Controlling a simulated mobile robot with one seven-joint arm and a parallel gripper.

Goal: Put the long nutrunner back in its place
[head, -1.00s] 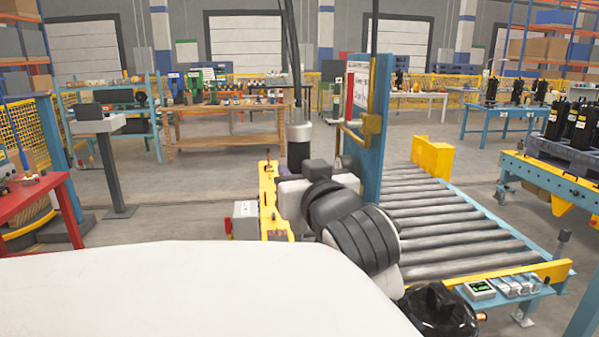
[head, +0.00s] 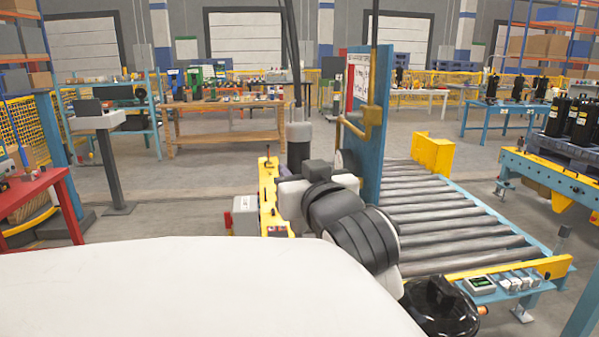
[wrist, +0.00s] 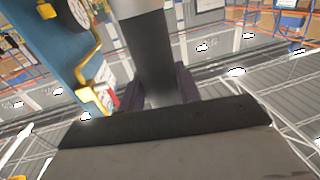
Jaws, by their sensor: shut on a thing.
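The long nutrunner appears as an upright dark body with a grey collar (head: 299,132) and a thin dark length above it, just beyond my wrist in the head view. In the wrist view its dark body (wrist: 152,60) stands between the two dark fingers of my gripper (wrist: 158,92), which is shut on it. Its lower end is hidden by my gripper and arm. A blue post (head: 371,150) with a yellow bracket (head: 372,118) stands to the right of the tool. The bracket also shows left of the tool in the wrist view (wrist: 95,90), apart from it.
A roller conveyor (head: 450,225) with a yellow end stop (head: 432,152) lies to the right. A grey box (head: 246,216) sits left of my arm. A wooden workbench (head: 225,133) stands behind, and a red table (head: 40,195) at the left. Open floor lies between them.

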